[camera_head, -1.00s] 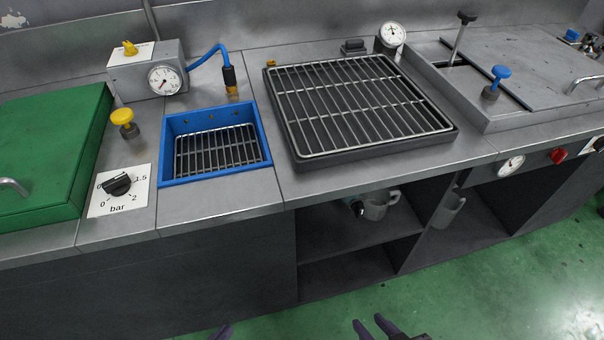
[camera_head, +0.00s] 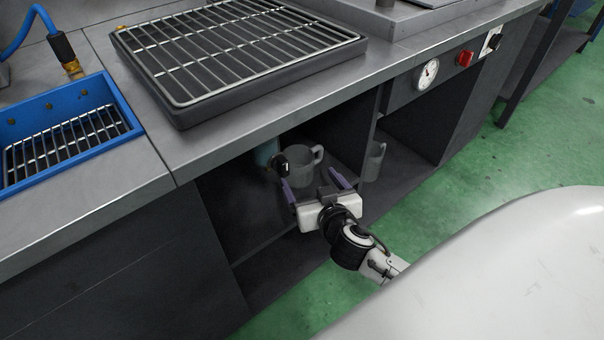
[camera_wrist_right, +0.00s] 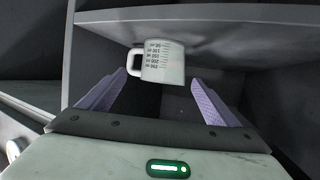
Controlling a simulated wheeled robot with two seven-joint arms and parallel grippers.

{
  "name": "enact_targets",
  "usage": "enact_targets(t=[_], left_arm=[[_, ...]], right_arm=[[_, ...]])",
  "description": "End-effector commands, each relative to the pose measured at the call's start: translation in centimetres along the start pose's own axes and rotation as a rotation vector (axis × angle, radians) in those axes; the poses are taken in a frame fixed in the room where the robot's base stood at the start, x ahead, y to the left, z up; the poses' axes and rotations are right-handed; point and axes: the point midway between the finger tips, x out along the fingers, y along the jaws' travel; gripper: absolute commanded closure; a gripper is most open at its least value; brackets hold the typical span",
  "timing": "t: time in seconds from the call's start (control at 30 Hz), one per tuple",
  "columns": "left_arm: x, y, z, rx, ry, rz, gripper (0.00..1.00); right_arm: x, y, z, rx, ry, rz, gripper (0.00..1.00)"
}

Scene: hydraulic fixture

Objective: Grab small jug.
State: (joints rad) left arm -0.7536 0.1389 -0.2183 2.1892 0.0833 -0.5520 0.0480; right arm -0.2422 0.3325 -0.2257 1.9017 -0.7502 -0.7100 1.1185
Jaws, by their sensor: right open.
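A light grey jug (camera_head: 300,167) stands on the shelf inside the open cabinet, its handle on the right in the head view. In the right wrist view the jug (camera_wrist_right: 163,63) shows printed scale marks and appears upside down, its handle on the left. My right gripper (camera_head: 314,184) is open at the cabinet opening, with the jug just beyond its fingers. In the wrist view the jug lies between the two purple fingers and neither visibly touches it. A second grey jug (camera_head: 374,161) stands in the compartment to the right. My left gripper is not in view.
A teal object with a black part (camera_head: 268,156) stands just left of the jug. The worktop edge overhangs the compartment, and a dark divider (camera_head: 368,125) separates the two jugs. A grate tray (camera_head: 240,50) lies above. Green floor (camera_head: 440,215) is open in front.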

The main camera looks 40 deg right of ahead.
Motion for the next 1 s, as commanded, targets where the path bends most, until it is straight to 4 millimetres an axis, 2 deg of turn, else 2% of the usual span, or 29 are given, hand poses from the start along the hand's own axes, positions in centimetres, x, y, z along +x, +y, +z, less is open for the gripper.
enact_targets(t=[0.1, 0.37, 0.47, 0.63, 0.77, 0.97, 1.0], left_arm=[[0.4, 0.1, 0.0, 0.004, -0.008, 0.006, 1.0], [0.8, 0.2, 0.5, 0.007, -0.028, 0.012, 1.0], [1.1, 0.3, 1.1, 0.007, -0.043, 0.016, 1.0], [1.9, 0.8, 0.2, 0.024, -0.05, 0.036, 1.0], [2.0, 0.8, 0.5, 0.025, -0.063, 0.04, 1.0], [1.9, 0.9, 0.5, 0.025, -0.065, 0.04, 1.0], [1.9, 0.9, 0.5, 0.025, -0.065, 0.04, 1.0]], right_arm=[[2.0, 0.0, -0.1, -0.002, 0.002, 0.0, 0.16], [4.2, -0.1, -0.1, -0.002, 0.0, -0.001, 0.16], [5.6, -0.1, -0.2, -0.002, 0.001, 0.001, 0.16], [8.0, -0.3, -0.2, -0.002, -0.001, 0.0, 0.16], [8.8, -0.3, -0.2, -0.001, -0.003, 0.0, 0.16], [8.8, -0.3, -0.2, 0.0, -0.004, -0.001, 0.16], [8.8, -0.3, -0.2, 0.0, -0.004, -0.001, 0.19]])
